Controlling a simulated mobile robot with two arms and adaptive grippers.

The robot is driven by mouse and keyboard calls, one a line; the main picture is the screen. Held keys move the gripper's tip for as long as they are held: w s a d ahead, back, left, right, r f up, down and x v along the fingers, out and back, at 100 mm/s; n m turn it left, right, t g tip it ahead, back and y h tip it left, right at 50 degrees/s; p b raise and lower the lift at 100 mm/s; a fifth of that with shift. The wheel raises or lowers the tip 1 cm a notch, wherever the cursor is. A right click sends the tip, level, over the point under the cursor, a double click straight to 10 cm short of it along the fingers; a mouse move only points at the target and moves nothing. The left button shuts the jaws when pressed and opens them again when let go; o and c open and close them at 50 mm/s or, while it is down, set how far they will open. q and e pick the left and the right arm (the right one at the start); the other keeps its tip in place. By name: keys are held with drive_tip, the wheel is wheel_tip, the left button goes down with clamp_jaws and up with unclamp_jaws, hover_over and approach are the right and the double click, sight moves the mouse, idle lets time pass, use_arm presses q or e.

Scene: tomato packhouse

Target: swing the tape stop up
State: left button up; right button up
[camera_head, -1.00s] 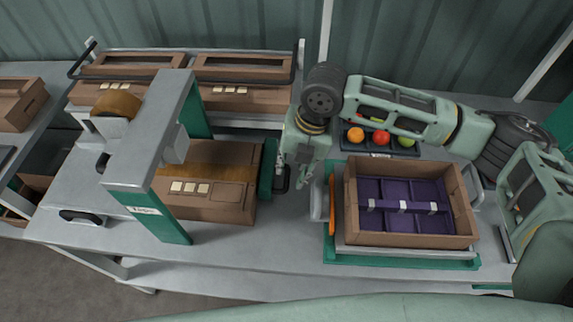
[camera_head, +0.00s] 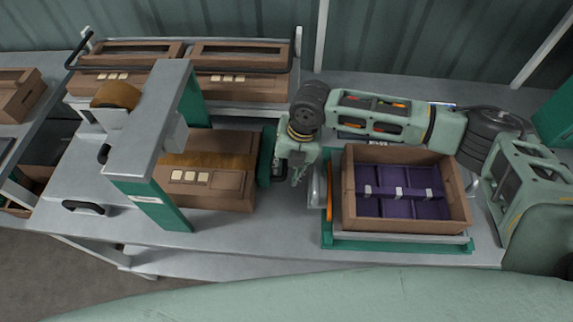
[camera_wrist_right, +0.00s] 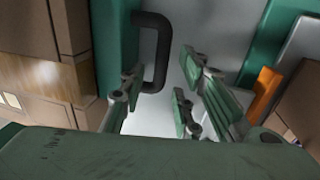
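The tape stop (camera_head: 266,153) is a green upright plate at the right end of the taping machine, against a closed brown carton (camera_head: 212,170). It stands upright and carries a black handle (camera_head: 278,172). The wrist view shows the plate (camera_wrist_right: 115,38) and the handle (camera_wrist_right: 163,55) closely. My right gripper (camera_head: 298,174) is just right of the handle. In the wrist view its fingers (camera_wrist_right: 163,88) are spread, with the handle's bar showing between their tips. I cannot tell whether they touch it. My left gripper is out of view.
A grey taping arch (camera_head: 150,125) with a tape roll (camera_head: 116,96) spans the carton. Right of my gripper, an open carton (camera_head: 407,216) with purple dividers sits on a green-edged stand (camera_head: 400,245) beside an orange strip (camera_head: 329,195). A rack (camera_head: 240,112) of cartons stands behind.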

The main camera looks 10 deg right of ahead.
clamp_jaws()
drive_tip(key=shift+w+r, duration=0.1)
idle(0.4)
drive_tip(key=shift+w+r+g, duration=0.2)
drive_tip(key=shift+r+g, duration=0.4)
drive_tip(key=shift+r, duration=0.05)
drive_tip(key=shift+w+r+g+y, duration=0.3)
drive_tip(key=shift+r+g, duration=0.25)
drive_tip(key=shift+g, duration=0.15)
drive_tip(key=w+r+g+b, duration=0.1)
drive_tip(key=b, duration=0.1)
drive_tip(key=w+r+g+b, duration=0.1)
drive_tip(key=g+b, duration=0.1)
drive_tip(key=b, duration=0.1)
drive_tip(key=shift+d+r+m+y, duration=0.2)
drive_tip(key=shift+r+m+y, duration=0.1)
drive_tip(key=shift+r+y, duration=0.1)
drive_tip(key=shift+w+d+r+g+b, duration=0.1)
drive_tip(key=shift+w+r+g+b, duration=0.2)
drive_tip(key=shift+r+g+b, duration=0.35)
drive_tip(key=shift+f, duration=0.1)
